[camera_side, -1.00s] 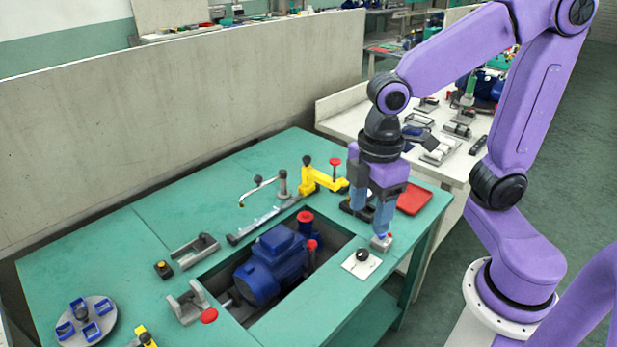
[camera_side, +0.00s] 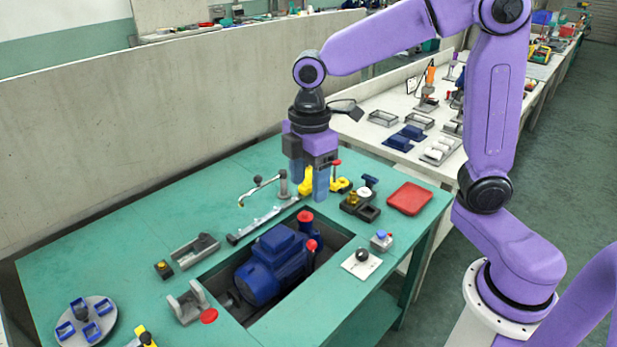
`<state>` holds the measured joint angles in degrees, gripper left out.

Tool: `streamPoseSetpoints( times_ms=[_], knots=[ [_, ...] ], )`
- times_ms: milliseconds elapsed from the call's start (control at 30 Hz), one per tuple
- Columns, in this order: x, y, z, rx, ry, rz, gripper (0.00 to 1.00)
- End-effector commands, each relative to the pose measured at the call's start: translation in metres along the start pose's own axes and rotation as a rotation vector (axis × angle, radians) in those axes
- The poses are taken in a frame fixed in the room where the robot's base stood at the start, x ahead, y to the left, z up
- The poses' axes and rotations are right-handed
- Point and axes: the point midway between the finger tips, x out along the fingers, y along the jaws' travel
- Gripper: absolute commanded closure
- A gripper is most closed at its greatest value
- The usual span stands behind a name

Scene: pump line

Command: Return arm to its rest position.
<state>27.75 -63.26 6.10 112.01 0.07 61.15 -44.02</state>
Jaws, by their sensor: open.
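My gripper (camera_side: 309,192) is open and empty. It hangs above the green workbench (camera_side: 165,215), over the area behind the pump, and hides part of the yellow clamp (camera_side: 340,185). My purple arm reaches in from the right. The blue pump (camera_side: 270,262) lies in the rectangular cutout of the bench, in front of and below my gripper.
A small grey block with a blue button (camera_side: 381,240) and a white plate with a black knob (camera_side: 361,260) stand right of the cutout. A red tray (camera_side: 409,198) lies at the right edge. A round grey plate with blue parts (camera_side: 85,322) is front left. A grey wall (camera_side: 190,115) stands behind.

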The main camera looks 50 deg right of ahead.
Motion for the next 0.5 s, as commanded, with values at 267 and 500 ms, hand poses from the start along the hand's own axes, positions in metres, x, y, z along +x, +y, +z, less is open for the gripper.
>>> streamPoseSetpoints(
  times_ms=[267,500],
  knots=[
    [0.000,0.001,0.000,-0.001,-0.001,0.000,0.40],
    [0.001,-0.021,0.005,0.023,0.001,0.000,0.40]
  ],
)
